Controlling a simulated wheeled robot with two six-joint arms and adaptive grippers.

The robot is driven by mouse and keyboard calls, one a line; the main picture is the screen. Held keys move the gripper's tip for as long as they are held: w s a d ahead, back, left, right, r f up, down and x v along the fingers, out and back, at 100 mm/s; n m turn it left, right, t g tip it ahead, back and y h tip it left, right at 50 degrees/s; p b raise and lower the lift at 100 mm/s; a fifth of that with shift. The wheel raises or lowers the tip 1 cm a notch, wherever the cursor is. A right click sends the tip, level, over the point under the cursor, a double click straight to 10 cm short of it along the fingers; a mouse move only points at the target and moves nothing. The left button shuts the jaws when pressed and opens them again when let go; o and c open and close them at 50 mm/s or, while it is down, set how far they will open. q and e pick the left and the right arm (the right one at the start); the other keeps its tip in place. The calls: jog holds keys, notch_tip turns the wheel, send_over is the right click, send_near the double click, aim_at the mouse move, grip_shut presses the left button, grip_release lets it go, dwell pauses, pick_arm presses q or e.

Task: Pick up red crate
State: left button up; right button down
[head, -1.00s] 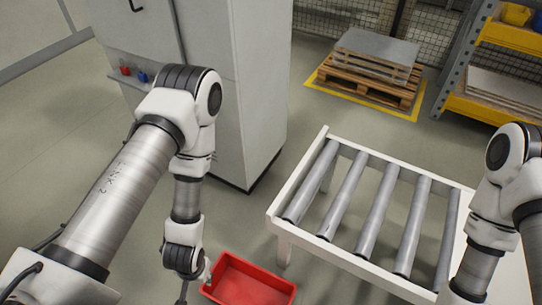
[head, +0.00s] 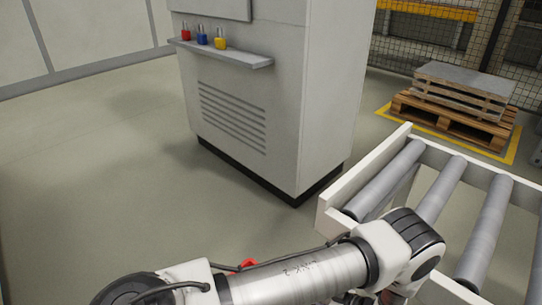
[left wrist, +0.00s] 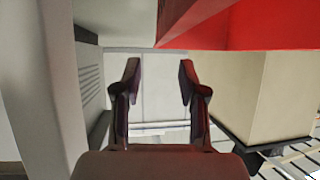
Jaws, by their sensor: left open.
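The red crate (left wrist: 255,25) fills the upper right of the left wrist view, very close to the camera. In the head view only a small red part of it (head: 246,265) shows behind my left arm; the rest is hidden. My left gripper (left wrist: 159,72) is open, with its two dark fingers apart and nothing between them. The crate's red wall lies above the fingertips in the left wrist view; I cannot tell if they touch. My left gripper's fingers are hidden in the head view. My right gripper is not in view.
A roller conveyor (head: 333,208) stands at the right, close to my left arm. A grey cabinet (head: 255,150) with a small shelf (head: 243,60) stands in the middle. A pallet with sheets (head: 455,105) is at the back right. The floor at left is clear.

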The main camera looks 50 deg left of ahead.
pick_arm(q)
jog(key=shift+n+g, duration=0.3)
jog(key=shift+n, duration=0.1)
jog(key=a+f+b, duration=0.1)
jog(key=s+a+f+b, duration=0.1)
jog(key=a+f+b, duration=0.1)
jog(key=s+a+f+b, duration=0.1)
jog(key=a+f+b, duration=0.1)
jog(key=shift+a+f, duration=0.1)
jog(key=shift+a, duration=0.25)
jog(key=shift+s, duration=0.1)
grip_shut()
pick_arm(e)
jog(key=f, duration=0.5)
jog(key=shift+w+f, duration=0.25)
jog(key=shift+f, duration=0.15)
